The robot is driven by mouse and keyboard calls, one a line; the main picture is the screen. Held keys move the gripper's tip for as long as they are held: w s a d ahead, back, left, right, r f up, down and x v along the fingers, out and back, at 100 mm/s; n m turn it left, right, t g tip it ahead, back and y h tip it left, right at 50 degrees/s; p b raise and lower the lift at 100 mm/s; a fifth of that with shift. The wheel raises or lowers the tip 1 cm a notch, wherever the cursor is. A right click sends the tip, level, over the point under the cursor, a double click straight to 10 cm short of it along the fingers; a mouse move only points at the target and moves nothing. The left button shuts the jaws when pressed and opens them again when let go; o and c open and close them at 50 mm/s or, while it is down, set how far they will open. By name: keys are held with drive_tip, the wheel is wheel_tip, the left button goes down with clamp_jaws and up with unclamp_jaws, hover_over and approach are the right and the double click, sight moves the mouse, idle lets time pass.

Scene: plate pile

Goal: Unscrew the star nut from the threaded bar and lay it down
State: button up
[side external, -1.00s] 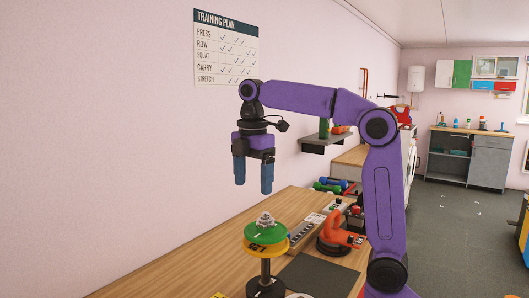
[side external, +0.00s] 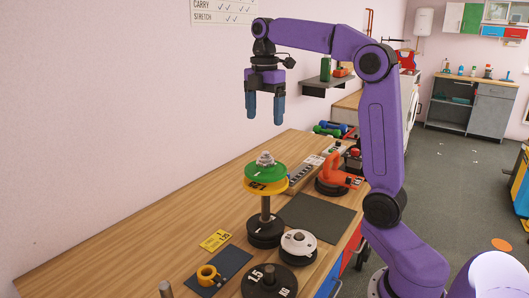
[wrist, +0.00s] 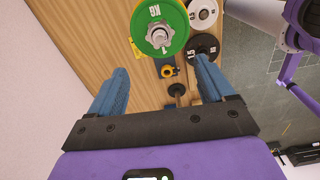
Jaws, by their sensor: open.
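The star nut (side external: 265,159) is silvery and sits at the top of the upright threaded bar, above a green plate (side external: 266,172) and a yellow plate (side external: 264,187). The nut also shows in the wrist view (wrist: 158,36), on the green plate near the top edge. The bar's shaft (side external: 265,207) shows below the plates, above a black base; its threaded tip is not clear. My gripper (side external: 265,106) is open and empty, blue fingers pointing down, above the nut. In the wrist view its fingertips (wrist: 160,70) are spread wide.
Black weights (side external: 268,281) and a white-faced plate (side external: 298,243) lie in front of the bar. A dark mat (side external: 316,216) lies to its right, an orange clamp-like object (side external: 338,171) behind that. A blue-grey pad with a yellow ring (side external: 207,273) is front left. The wooden bench (side external: 150,225) is clear at left.

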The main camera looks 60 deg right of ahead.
sight(265, 153)
wheel_tip(265, 153, down, 12)
idle(0.5)
drive_tip(key=c, duration=1.1)
drive_tip(key=n, duration=0.4)
drive_tip(key=shift+r+n, duration=0.1)
drive_tip(key=shift+n, duration=0.3)
drive_tip(key=n, duration=0.4)
drive_tip(key=shift+s+d, duration=0.1)
drive_tip(key=shift+d, duration=0.05)
drive_tip(key=n, duration=0.7)
drive_tip(key=shift+d+r+n, duration=0.1)
drive_tip(key=shift+d+n, duration=0.05)
drive_tip(key=shift+n, duration=0.25)
drive_tip(key=shift+n, duration=0.3)
